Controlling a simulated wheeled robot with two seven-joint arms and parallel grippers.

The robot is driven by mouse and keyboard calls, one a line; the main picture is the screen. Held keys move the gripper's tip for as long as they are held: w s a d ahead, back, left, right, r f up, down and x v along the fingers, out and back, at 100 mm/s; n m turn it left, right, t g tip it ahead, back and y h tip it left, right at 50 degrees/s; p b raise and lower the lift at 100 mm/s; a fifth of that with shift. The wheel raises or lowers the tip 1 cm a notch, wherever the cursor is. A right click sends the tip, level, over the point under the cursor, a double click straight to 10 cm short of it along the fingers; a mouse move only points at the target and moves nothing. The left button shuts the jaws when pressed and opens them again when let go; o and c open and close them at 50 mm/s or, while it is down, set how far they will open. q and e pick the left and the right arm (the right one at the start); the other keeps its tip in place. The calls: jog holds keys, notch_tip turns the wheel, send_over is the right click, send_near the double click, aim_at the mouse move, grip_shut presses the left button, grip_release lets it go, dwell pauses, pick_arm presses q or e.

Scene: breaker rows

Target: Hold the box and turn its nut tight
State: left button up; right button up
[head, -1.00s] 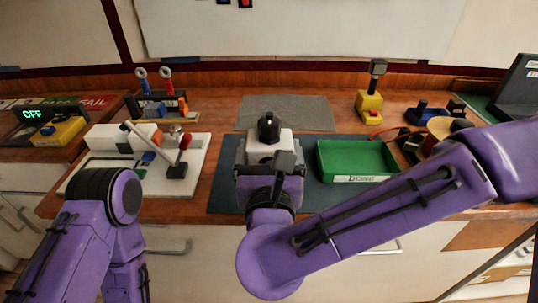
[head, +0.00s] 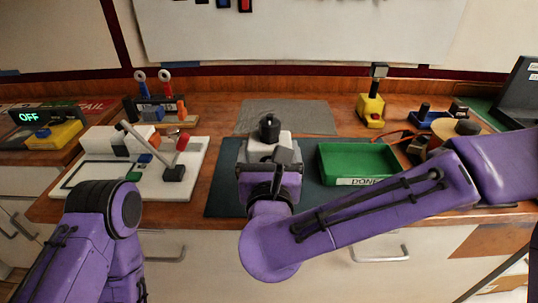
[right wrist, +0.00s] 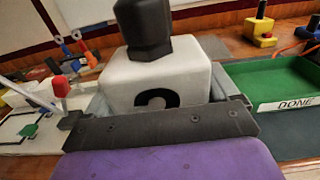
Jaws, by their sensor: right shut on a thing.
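A white box (head: 283,146) with a dark hexagonal nut (head: 269,128) on top is over the dark mat in the middle of the bench. In the right wrist view the box (right wrist: 190,78) fills the centre, with a black mark on its near face, and the nut (right wrist: 148,28) stands upright on it. My right gripper (head: 269,160) is shut on the box, a grey finger at each side. I cannot tell whether the box touches the mat or how tight the nut is. My left arm is at the lower left; its gripper is not in view.
A green tray marked DONE (head: 357,181) stands just right of the box. A white board with a lever (head: 195,165) lies to the left. A grey mat (head: 305,116) behind is clear. A yellow device (head: 370,108) stands at the back right.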

jog(key=shift+w+f+b, duration=1.6)
jog(key=shift+w+f, duration=0.2)
jog(key=shift+w, duration=0.2)
jog(key=shift+w+f+b, duration=1.55)
jog(key=shift+w+f, duration=0.2)
jog(key=shift+w, duration=0.25)
jog(key=shift+f, duration=0.1)
jog(key=shift+f+b, duration=0.1)
jog(key=shift+b, duration=0.25)
